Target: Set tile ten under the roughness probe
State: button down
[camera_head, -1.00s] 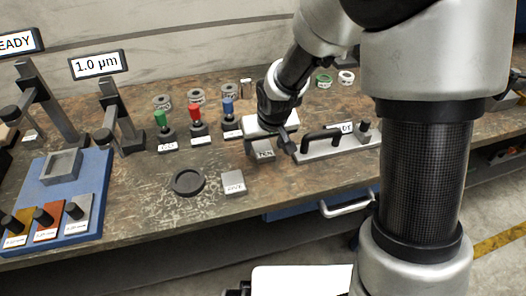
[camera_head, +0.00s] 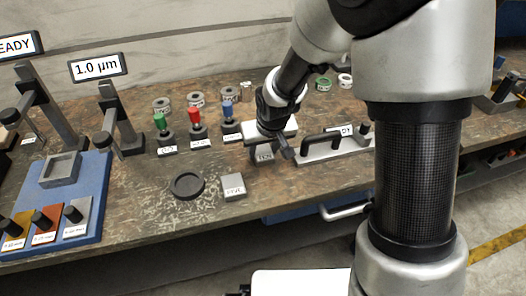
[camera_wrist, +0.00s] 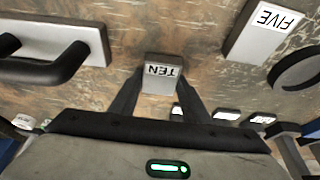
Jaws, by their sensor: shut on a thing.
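Tile TEN (camera_wrist: 161,74) is a small grey block with a white label, and my gripper (camera_wrist: 160,92) is shut on it, one finger on each side. In the head view the tile (camera_head: 264,156) is under my gripper (camera_head: 268,151), just left of the black-handled grey plate, at or very near the bench top. Whether it touches the bench I cannot tell. A dark stand (camera_head: 121,122) with an arm is at the left, beside a "1.0 µm" display (camera_head: 98,66); it looks like the roughness probe. My gripper is well to its right.
Tile FIVE (camera_head: 232,186) and a round black dish (camera_head: 187,185) lie on the bench between. Green, red and blue-topped stamps (camera_head: 196,126) stand behind. A blue board (camera_head: 92,165) with a square grey tray is at left. The black-handled plate (camera_head: 335,147) is close on the right.

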aim_at(264, 153)
notch_tip(264, 153, up, 9)
jog(key=p, duration=0.2)
jog(key=s+d+r+m+h, duration=0.1)
jog(key=s+d+m, duration=0.1)
jog(key=d, duration=0.5)
jog(key=s+d+r+m, duration=0.1)
jog(key=d+r, duration=0.1)
jog(key=d, duration=0.6)
jog(key=p+v, duration=0.2)
jog(key=p, duration=0.5)
jog(key=a+p+v, duration=0.1)
jog(key=p+v, duration=0.2)
jog(key=p, duration=0.5)
jog(key=shift+s+r, duration=0.15)
jog(key=shift+s, duration=0.05)
jog(key=shift+a, duration=0.1)
